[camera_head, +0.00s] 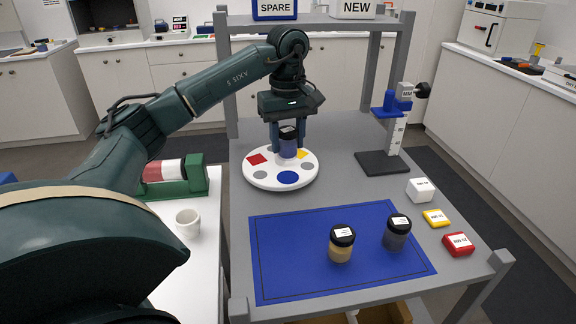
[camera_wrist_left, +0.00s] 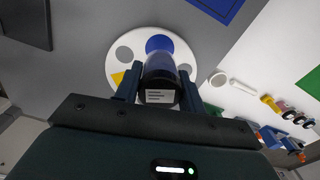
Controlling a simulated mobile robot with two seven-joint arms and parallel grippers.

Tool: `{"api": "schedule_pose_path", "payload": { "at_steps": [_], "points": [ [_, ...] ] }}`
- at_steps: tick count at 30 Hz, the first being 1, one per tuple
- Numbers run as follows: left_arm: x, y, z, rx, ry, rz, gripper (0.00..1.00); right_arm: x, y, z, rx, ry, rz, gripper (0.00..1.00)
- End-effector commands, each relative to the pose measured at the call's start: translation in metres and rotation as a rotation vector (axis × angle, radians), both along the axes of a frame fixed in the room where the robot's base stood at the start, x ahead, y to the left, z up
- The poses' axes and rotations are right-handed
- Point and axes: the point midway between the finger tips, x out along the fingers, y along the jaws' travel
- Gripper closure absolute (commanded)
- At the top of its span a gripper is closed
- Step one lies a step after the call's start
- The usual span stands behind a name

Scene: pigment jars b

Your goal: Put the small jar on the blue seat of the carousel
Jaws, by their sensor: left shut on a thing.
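The small jar (camera_head: 288,146) has a dark lid, a pale label and blue contents. My left gripper (camera_head: 288,140) points down and is shut on it, a finger on each side. The jar is upright over the white carousel (camera_head: 254,178); I cannot tell how much gap is under it. The blue seat (camera_head: 288,177) is bare in the head view, on the near side of the disc. In the left wrist view the jar (camera_wrist_left: 160,72) overlaps the edge of the blue seat (camera_wrist_left: 158,43). Red (camera_head: 257,159), yellow (camera_head: 302,153) and grey seats also show.
A blue mat (camera_head: 290,270) holds a tan jar (camera_head: 341,244) and a dark grey jar (camera_head: 397,233). A stand with a blue bracket (camera_head: 392,107) is at the right. White, yellow and red blocks (camera_head: 458,244) line the right edge.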

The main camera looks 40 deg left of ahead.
Motion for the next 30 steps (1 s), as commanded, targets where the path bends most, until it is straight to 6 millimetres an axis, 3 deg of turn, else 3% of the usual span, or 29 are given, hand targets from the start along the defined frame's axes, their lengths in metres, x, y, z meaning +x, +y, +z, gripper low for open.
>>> {"api": "schedule_pose_path", "payload": {
  "at_steps": [15, 26, 27, 30],
  "points": [
    [-0.001, 0.000, -0.056, 0.001, 0.000, 0.001, 0.83, 0.000, -0.001, 0.003, -0.003, 0.004, -0.002, 0.54],
    [0.000, 0.000, -0.061, 0.000, -0.002, 0.000, 0.83, 0.001, -0.002, -0.001, -0.005, 0.004, -0.003, 0.54],
    [0.000, 0.000, -0.060, 0.000, -0.002, 0.001, 0.57, 0.001, -0.002, 0.000, -0.006, 0.004, -0.003, 0.54],
    [0.000, 0.000, -0.060, 0.000, -0.002, 0.000, 0.49, 0.002, -0.002, 0.001, -0.005, 0.002, -0.003, 0.54]
  ]
}}
